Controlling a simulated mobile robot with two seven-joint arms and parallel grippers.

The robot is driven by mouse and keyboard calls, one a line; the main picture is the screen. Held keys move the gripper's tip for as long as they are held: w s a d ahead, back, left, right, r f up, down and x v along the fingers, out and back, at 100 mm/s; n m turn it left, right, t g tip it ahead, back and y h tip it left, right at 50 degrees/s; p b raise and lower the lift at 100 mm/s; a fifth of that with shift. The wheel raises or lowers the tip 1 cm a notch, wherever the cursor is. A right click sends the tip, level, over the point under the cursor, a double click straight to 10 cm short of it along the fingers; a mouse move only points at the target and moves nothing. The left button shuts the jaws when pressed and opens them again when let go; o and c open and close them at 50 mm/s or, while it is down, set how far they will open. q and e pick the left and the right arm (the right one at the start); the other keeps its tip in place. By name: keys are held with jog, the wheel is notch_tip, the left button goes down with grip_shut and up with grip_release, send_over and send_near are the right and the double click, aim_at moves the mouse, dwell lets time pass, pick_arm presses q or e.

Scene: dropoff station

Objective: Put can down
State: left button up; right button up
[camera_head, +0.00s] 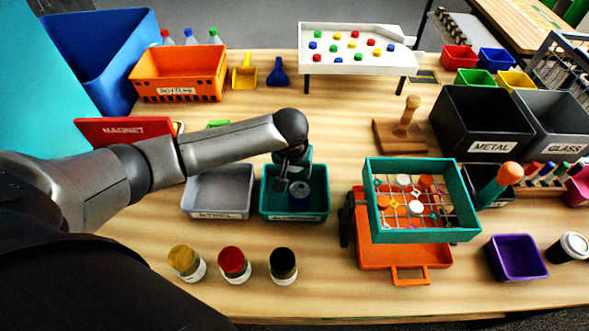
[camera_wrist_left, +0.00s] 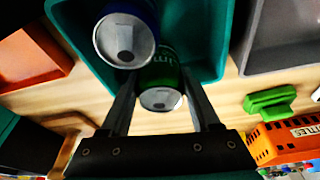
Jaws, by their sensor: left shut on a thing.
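My left gripper (camera_head: 287,175) points down over the teal tray (camera_head: 295,215) in the middle of the table. In the left wrist view, the fingers of the left gripper (camera_wrist_left: 160,85) are shut on a green can (camera_wrist_left: 160,98), its silver end facing the camera. A blue can (camera_head: 299,196) stands in the teal tray; it also shows in the left wrist view (camera_wrist_left: 124,40), close beside the green can. In the head view the green can is mostly hidden by the gripper. I cannot tell whether it touches the tray floor. My right gripper is not in view.
A grey tray (camera_head: 218,207) stands just left of the teal tray. Several jars, including a red-topped one (camera_head: 234,264), stand in front. A teal basket (camera_head: 425,236) sits over an orange tray (camera_head: 385,252) to the right. Black METAL (camera_head: 482,147) and grey GLASS (camera_head: 563,143) bins are farther right.

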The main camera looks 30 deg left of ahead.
pick_arm(q)
jog(key=shift+f, duration=0.45)
jog(key=o, duration=1.3)
jog(key=shift+r, duration=0.1)
jog(key=shift+r, duration=0.2)
jog(key=p+v, duration=0.2)
jog(key=v, duration=1)
jog(key=shift+r, duration=0.15)
